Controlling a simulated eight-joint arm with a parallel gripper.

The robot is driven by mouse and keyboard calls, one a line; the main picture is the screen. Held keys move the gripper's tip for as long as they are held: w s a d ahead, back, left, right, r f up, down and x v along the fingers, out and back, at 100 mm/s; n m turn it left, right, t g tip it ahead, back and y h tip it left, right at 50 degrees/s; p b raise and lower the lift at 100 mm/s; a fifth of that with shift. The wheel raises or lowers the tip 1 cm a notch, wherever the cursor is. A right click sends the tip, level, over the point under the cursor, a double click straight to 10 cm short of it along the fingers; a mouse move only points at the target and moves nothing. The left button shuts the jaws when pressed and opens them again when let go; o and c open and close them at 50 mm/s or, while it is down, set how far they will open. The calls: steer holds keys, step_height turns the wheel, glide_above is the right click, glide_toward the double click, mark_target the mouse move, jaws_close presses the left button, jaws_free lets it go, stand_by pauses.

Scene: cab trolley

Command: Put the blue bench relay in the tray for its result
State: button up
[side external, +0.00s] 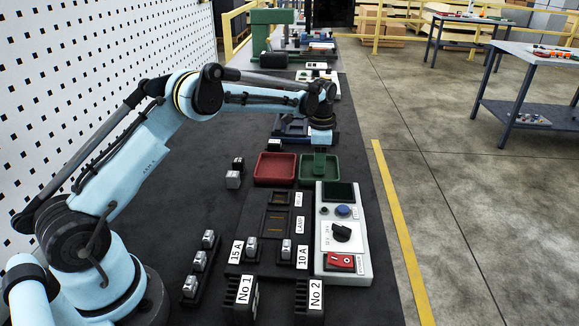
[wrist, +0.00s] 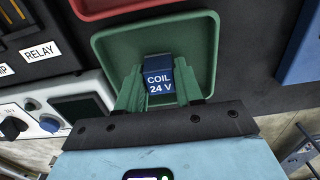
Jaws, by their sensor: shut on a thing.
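My gripper (wrist: 158,95) has green fingers and is shut on the blue relay (wrist: 158,80), whose label reads "COIL 24 V". The relay is over or within the green tray (wrist: 205,50); I cannot tell whether it touches the tray floor. In the side external view my gripper (side external: 319,162) points down at the green tray (side external: 303,180), and the fingers hide the relay there. The red tray (side external: 262,177) stands directly left of the green one and looks empty.
A test panel (side external: 342,240) with a dial and red switch stands in front of the trays. Next to it is a dark socket board (side external: 275,222) labelled RELAY and LAMP. Small clear-topped parts (side external: 199,260) stand at the left. A blue object (wrist: 300,55) lies beside the green tray.

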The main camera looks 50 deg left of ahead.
steer(key=shift+f, duration=0.15)
steer(key=o, duration=1.1)
